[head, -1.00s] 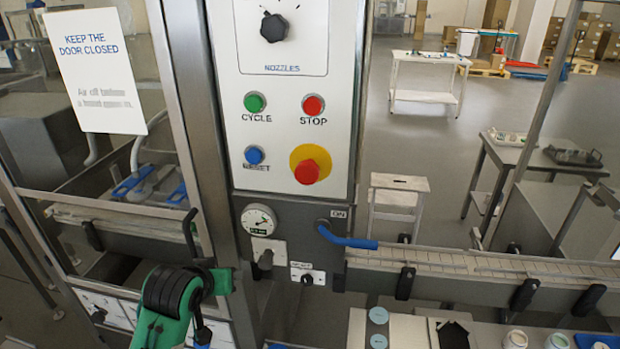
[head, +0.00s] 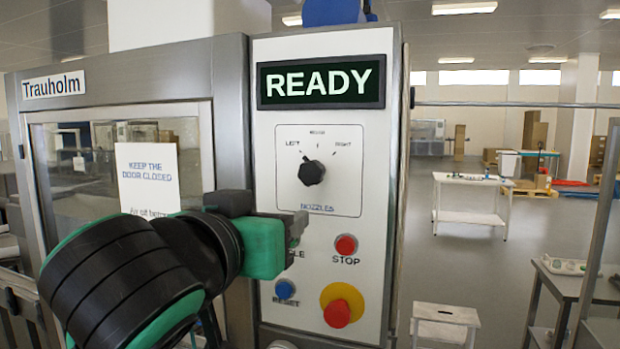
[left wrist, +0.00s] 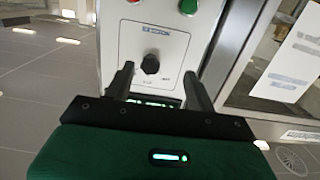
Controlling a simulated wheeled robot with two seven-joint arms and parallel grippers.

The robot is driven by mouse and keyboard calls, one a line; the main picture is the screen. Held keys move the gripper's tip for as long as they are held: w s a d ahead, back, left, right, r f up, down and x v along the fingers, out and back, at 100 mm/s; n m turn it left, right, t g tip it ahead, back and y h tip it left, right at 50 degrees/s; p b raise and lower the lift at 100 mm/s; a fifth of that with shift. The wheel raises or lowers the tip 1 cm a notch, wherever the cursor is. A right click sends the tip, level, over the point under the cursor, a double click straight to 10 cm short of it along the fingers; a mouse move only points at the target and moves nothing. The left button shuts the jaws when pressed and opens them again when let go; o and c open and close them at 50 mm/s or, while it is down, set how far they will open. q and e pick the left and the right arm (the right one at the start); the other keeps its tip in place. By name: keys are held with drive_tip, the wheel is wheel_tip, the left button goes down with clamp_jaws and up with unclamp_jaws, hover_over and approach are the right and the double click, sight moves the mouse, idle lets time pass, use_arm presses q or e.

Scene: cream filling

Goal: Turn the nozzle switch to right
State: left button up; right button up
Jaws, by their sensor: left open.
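The nozzle switch (head: 311,172) is a black knob on the white control panel (head: 265,150), below the READY display. Its pointer appears turned up and left, towards the LEFT mark. The RIGHT mark (head: 343,145) is at the upper right of the dial. My left gripper (head: 298,226) is in front of the panel, below and slightly left of the knob, partly covering the CYCLE button. In the left wrist view, which is upside down, my open left gripper (left wrist: 160,82) has the knob (left wrist: 150,64) ahead between its fingers, apart from them. My right gripper is not in view.
The STOP button (head: 346,245), the blue RESET button (head: 285,289) and the red emergency knob (head: 337,312) are below the switch, close to my gripper. A glass door (head: 80,165) with a paper sign is to the left.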

sight(309, 176)
use_arm(q)
wheel_tip(309, 176, up, 4)
drive_tip(key=s+f, duration=0.1)
drive_tip(key=s, duration=0.2)
drive_tip(key=shift+t, duration=0.4)
drive_tip(key=p+x, duration=0.2)
drive_tip(key=x, duration=0.2)
drive_tip(key=p+x, duration=0.2)
drive_tip(key=x, duration=0.3)
drive_tip(key=p+x, duration=0.1)
drive_tip(key=x, duration=0.3)
drive_tip(key=shift+w+d+r+p, duration=0.2)
drive_tip(key=shift+r+p, duration=0.1)
drive_tip(key=shift+p, duration=0.1)
drive_tip(key=shift+w+d+f, duration=0.1)
drive_tip(key=shift+w, duration=0.2)
drive_tip(key=shift+c, duration=0.3)
drive_tip(key=c, duration=0.9)
